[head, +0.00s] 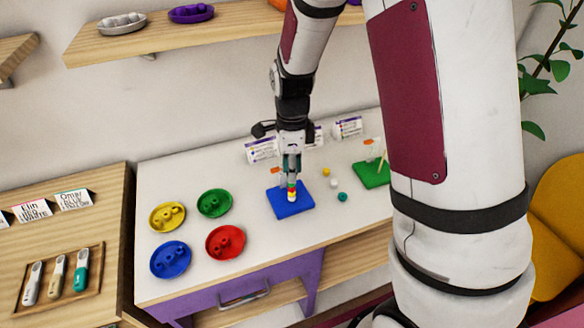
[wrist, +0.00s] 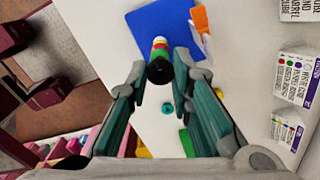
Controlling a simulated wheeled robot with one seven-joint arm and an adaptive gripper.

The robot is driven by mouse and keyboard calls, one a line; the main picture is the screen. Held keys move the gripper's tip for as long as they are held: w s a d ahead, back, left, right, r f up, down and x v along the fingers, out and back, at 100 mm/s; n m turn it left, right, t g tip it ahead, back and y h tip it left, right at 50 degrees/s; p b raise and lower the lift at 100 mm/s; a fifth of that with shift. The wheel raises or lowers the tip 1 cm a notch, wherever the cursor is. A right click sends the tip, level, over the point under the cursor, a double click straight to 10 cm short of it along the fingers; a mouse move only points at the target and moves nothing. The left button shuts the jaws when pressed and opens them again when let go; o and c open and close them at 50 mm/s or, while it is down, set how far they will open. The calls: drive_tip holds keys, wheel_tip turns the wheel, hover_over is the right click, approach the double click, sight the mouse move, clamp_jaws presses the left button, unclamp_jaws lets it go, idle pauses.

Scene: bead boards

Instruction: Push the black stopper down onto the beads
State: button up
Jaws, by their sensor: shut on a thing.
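The blue board (head: 282,210) lies on the white table, and a stack of coloured beads (head: 291,194) stands upright on it. In the wrist view the beads (wrist: 160,46) show white, yellow, red and green bands. The black stopper (wrist: 159,71) is at the top of the stack, in line with the beads. Whether it touches the top bead is hard to tell. My gripper (head: 291,179) points down over the board. In the wrist view its fingertips (wrist: 160,74) are on either side of the stopper, shut on it. The peg is hidden.
A green board (head: 368,176) with a pale peg stands right of the blue one. Loose beads, including a teal one (head: 342,197), lie between them. Yellow, green, blue and red dishes (head: 225,242) stand at left. Label cards (head: 348,127) line the back.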

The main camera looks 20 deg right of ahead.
drive_tip(key=shift+f, duration=0.6)
idle(0.5)
idle(0.3)
drive_tip(key=o, duration=0.8)
wheel_tip(320, 180, up, 12)
idle(0.4)
